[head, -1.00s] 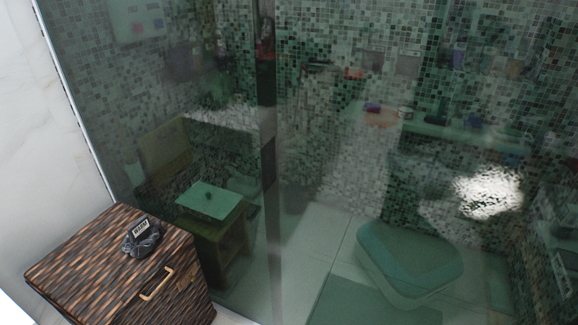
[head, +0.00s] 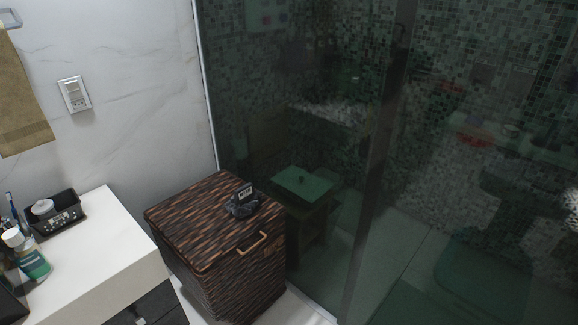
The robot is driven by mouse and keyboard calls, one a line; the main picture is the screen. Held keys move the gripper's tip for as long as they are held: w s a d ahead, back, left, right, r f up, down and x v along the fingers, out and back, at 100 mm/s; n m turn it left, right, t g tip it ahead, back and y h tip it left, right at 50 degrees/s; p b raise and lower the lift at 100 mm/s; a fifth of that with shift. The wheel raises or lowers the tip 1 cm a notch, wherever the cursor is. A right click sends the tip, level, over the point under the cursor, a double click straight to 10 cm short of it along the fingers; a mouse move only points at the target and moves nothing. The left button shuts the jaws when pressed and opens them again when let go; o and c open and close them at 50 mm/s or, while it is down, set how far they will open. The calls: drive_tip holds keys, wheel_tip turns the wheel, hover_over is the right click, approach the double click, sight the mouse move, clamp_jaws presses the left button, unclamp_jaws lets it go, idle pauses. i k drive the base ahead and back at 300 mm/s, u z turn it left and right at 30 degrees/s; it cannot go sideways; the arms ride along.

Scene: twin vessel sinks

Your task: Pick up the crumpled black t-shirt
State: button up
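The crumpled black t-shirt (head: 241,207) lies in a small dark heap on the lid of a brown woven hamper (head: 190,222). A patch with pale lettering shows at the top of the heap. The t-shirt is near the lid's right side, behind the handle. My gripper is not in view.
A white counter (head: 105,250) stands to the left of the hamper, holding a black tray (head: 57,214) and a bottle (head: 33,262). A dark glass shower panel (head: 300,130) rises behind and right of the hamper. A towel (head: 22,90) hangs at upper left.

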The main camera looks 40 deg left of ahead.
sight(244, 201)
drive_tip(key=u, duration=0.95)
drive_tip(key=k, duration=0.1)
drive_tip(key=u, duration=0.95)
drive_tip(key=i, duration=0.55)
drive_tip(key=u, duration=0.3)
drive_tip(key=k, duration=0.55)
drive_tip(key=z, duration=1)
drive_tip(key=i, duration=1)
drive_tip(key=z, duration=0.05)
